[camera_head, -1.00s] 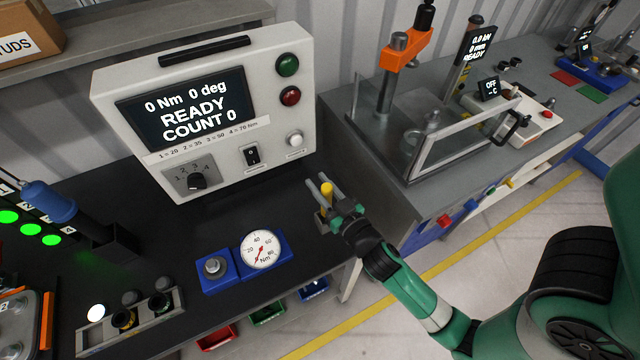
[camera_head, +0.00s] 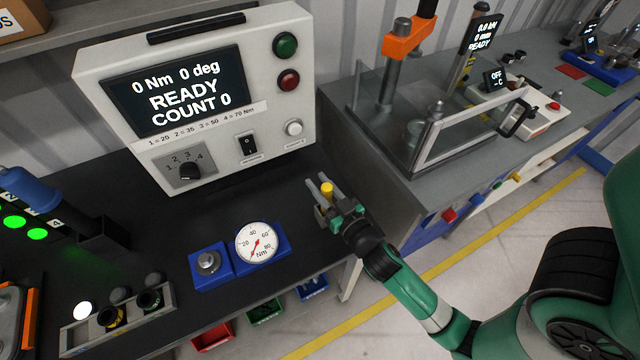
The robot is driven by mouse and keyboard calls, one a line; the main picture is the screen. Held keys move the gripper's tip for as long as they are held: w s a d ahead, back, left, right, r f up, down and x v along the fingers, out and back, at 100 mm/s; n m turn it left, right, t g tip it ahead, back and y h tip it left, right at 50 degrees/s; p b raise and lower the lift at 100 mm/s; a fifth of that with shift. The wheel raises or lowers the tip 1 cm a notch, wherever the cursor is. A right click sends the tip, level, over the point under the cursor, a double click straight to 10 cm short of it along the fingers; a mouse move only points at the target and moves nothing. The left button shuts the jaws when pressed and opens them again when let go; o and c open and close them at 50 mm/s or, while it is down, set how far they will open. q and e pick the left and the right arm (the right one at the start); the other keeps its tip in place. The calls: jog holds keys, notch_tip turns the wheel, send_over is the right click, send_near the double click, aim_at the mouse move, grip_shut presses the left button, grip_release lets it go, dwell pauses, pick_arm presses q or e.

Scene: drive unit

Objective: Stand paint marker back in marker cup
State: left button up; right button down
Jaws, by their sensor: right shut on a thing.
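The paint marker (camera_head: 327,189) shows as a short yellow cylinder between the fingers of my right gripper (camera_head: 322,190). The gripper is shut on it, above the right end of the black bench top, near its edge. Only the marker's yellow upper part shows; the fingers and gripper body hide the lower part. I cannot tell whether its lower end touches anything. I cannot make out the marker cup in this view. My left gripper is not in view.
A grey torque tester (camera_head: 205,95) stands behind and left of the gripper. A dial gauge (camera_head: 256,243) on a blue block sits in front-left. A rack with round knobs (camera_head: 118,312) is at lower left. Black bench top between tester and gauge is clear.

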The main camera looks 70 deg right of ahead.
jog(key=c, duration=0.5)
grip_release()
jog(key=shift+s+a, duration=0.1)
jog(key=shift+s+a+f, duration=0.1)
jog(key=shift+s+a, duration=0.1)
jog(key=shift+s, duration=0.05)
jog(key=b+v, duration=0.5)
jog(key=v, duration=0.5)
jog(key=shift+s+a, duration=0.2)
jog(key=shift+s, duration=0.15)
jog(key=shift+w+r, duration=0.1)
jog(key=shift+r, duration=0.15)
